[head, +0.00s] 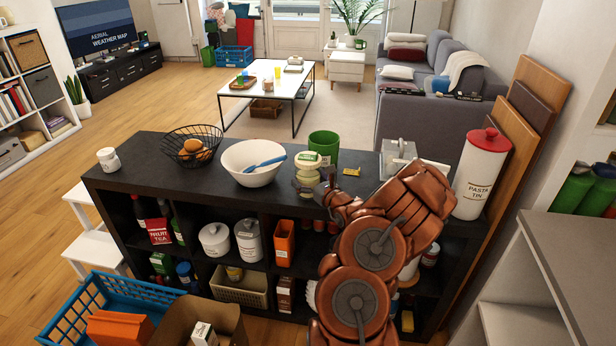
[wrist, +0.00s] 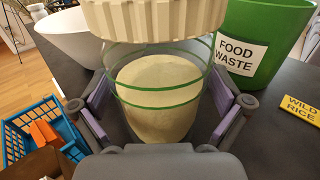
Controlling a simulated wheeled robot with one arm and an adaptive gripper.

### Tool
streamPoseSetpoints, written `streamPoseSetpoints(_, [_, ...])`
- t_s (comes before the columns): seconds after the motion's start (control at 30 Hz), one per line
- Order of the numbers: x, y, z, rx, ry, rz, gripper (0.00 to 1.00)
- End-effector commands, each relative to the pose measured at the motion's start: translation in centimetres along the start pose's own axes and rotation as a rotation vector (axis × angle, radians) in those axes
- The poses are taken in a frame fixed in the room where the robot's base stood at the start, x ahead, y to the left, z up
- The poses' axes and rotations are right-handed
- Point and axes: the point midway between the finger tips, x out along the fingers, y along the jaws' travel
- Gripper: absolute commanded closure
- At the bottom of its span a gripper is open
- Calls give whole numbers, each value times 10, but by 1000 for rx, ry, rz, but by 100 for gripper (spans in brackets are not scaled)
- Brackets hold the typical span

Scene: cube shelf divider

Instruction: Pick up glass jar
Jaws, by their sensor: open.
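The glass jar (wrist: 155,95) stands on the dark shelf top, filled with pale powder, with green bands and a ribbed cream lid (wrist: 150,20). In the head view the jar (head: 307,170) is small and partly hidden by my gripper (head: 318,190). In the wrist view my gripper (wrist: 162,112) is open, with one finger at each side of the jar. A gap seems to show on both sides, but contact is hard to tell.
A green food waste bin (head: 323,145) stands close behind the jar, and a white bowl (head: 253,162) to its left. A yellow wild rice label (wrist: 301,107) lies to the right. A wire basket (head: 192,147) and a pasta tin (head: 481,175) stand farther off.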

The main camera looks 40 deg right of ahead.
Motion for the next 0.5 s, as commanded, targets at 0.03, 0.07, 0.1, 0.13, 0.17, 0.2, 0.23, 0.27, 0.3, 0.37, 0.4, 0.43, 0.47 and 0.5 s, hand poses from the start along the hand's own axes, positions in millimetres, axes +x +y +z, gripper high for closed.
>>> streamPoseSetpoints(0.03, [6, 2, 0, -2, 3, 4, 0])
streamPoseSetpoints(0.07, [10, 2, 0, -1, 3, 4, 0])
streamPoseSetpoints(0.1, [13, 1, 1, 0, 2, 3, 0])
streamPoseSetpoints(0.13, [16, 1, 1, 0, 2, 2, 0])
streamPoseSetpoints(0.17, [18, 1, 1, -1, 1, 2, 0])
streamPoseSetpoints(0.2, [20, 1, 1, -1, 0, 2, 0])
streamPoseSetpoints(0.23, [21, 1, 1, -1, 0, 2, 0])
streamPoseSetpoints(0.27, [22, 1, 1, -1, -1, 2, 0])
streamPoseSetpoints(0.3, [22, 0, 1, -1, -1, 1, 0])
streamPoseSetpoints(0.37, [22, 0, 1, 0, -2, 1, 0])
streamPoseSetpoints(0.4, [22, 0, 1, 0, -2, 1, 0])
streamPoseSetpoints(0.43, [22, 0, 1, 0, -2, 1, 0])
streamPoseSetpoints(0.47, [22, 0, 1, 0, -1, 1, 0])
streamPoseSetpoints(0.5, [22, 0, 1, 0, -2, 1, 1])
